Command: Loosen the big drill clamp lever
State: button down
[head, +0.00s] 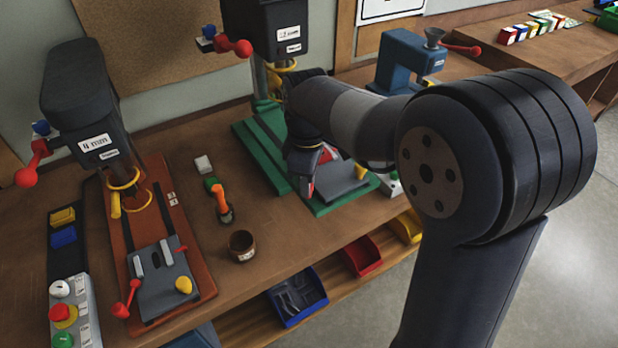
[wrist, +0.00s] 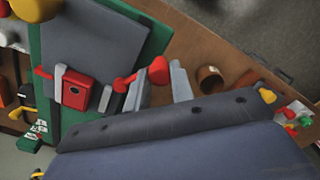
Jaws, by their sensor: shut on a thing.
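The drill (head: 268,28) at the back has a green base (head: 250,145) and a grey plate (head: 345,182). In the wrist view the same green base (wrist: 70,15) and grey plate (wrist: 110,42) lie at upper left. A red block (wrist: 77,90) sits between grey vise jaws (wrist: 58,82) there. The red clamp lever (wrist: 125,82) has a round red knob (wrist: 158,70). My gripper (wrist: 160,80) is shut on the lever, with the knob between its grey fingers. In the head view my gripper (head: 308,172) is over the green base, and its wrist hides the lever.
A second drill (head: 78,85) with an orange base (head: 190,255) stands at left. Between the drills are a brown cup (head: 242,245) and an orange-handled tool (head: 221,200). A blue machine (head: 405,60) stands behind my arm. Bins (head: 298,296) hang under the table's front edge.

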jog(key=c, duration=1.2)
grip_release()
notch_tip(320, 180, up, 11)
jog(key=shift+b, duration=0.3)
jog(key=shift+f, duration=0.1)
notch_tip(320, 180, down, 11)
jog(key=shift+r+p, duration=0.1)
jog(key=shift+p, duration=0.25)
jog(key=shift+d+n, duration=0.15)
jog(key=shift+n, duration=0.15)
